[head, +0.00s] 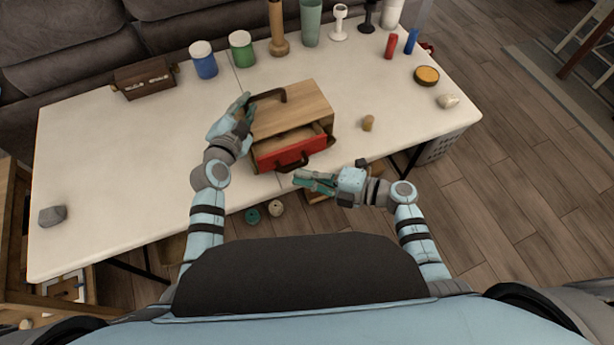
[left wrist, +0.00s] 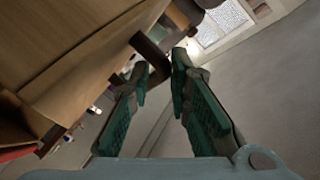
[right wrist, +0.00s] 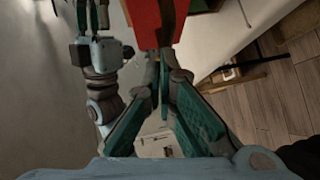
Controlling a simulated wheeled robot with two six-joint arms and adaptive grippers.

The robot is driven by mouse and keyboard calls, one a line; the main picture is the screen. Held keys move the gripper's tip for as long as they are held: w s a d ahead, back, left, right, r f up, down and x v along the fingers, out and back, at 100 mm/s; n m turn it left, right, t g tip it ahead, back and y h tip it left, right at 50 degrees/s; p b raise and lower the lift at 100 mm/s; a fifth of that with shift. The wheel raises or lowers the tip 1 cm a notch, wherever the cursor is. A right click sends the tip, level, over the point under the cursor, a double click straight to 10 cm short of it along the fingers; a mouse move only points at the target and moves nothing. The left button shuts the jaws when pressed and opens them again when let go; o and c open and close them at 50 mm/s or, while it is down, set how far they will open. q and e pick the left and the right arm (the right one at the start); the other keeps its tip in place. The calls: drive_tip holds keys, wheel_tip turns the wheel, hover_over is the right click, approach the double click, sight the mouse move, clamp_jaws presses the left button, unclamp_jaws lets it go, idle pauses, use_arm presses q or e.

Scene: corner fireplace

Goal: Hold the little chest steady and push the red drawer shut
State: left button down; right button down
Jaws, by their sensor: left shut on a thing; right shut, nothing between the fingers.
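The little wooden chest (head: 305,103) stands on the white table, with a dark handle (head: 268,95) on its top. Its red drawer (head: 275,157) sticks out toward me, partly open, with a dark pull on its front. My left gripper (head: 244,101) is at the chest's left side, shut on the handle; the left wrist view shows the dark handle (left wrist: 150,55) at the fingertips. My right gripper (head: 297,178) is shut and empty, just in front of the drawer. In the right wrist view its fingertips lie close to the red drawer front (right wrist: 150,18); whether they touch I cannot tell.
A brown box (head: 145,80), a blue jar (head: 203,60), a green jar (head: 242,48) and several vases and candles line the back of the white table (head: 120,150). A small tan object (head: 368,122) stands right of the chest. The table's front edge runs below the drawer.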

use_arm(q)
drive_tip(key=shift+s+d+f+g, duration=0.1)
drive_tip(key=shift+s+f+g, duration=0.15)
drive_tip(key=shift+f, duration=0.2)
use_arm(e)
drive_tip(key=w, duration=0.2)
drive_tip(key=w+a, duration=0.2)
drive_tip(key=w, duration=0.1)
drive_tip(key=shift+w, duration=0.35)
approach(287, 155)
drive_tip(key=s+d+r, duration=0.1)
drive_tip(key=s+d, duration=0.2)
drive_tip(key=s, duration=0.2)
use_arm(q)
drive_tip(key=c, duration=1.5)
unclamp_jaws()
drive_tip(key=shift+w, duration=0.1)
drive_tip(key=shift+o, duration=0.4)
drive_tip(key=shift+w+r, duration=0.1)
drive_tip(key=shift+w, duration=0.05)
use_arm(e)
drive_tip(key=shift+w+d, duration=0.15)
drive_tip(key=shift+d, duration=0.1)
use_arm(q)
drive_tip(key=shift+r, duration=0.15)
drive_tip(key=o, duration=0.6)
drive_tip(key=shift+c, duration=0.2)
